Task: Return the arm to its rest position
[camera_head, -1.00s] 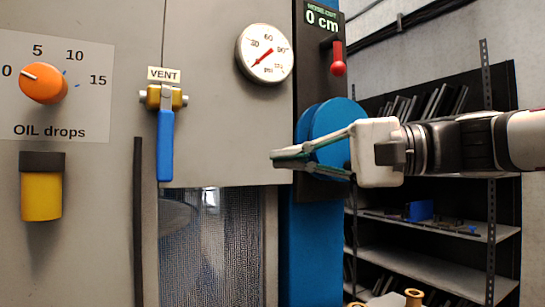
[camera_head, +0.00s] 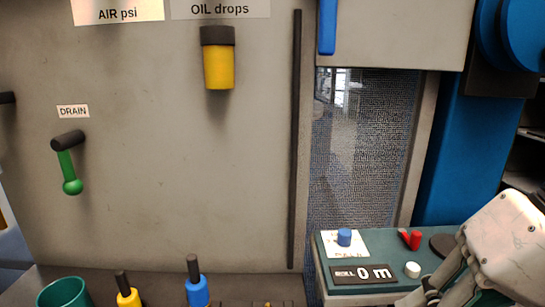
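My gripper (camera_head: 445,292) is in the lower right corner, in front of the green control box. Its white body shows there, with its fingers pointing down and left. The fingertips run to the bottom edge of the picture, so I cannot tell whether they are open or shut. I see nothing held in the part that shows. The rest of my arm is out of view to the right.
The green control box (camera_head: 325,272) carries a blue knob (camera_head: 344,237), a red switch (camera_head: 415,240) and a white button (camera_head: 412,270). A green drain lever (camera_head: 68,172) is on the grey panel. Blue (camera_head: 197,290) and yellow (camera_head: 128,297) handles and a green cup (camera_head: 65,293) stand low left.

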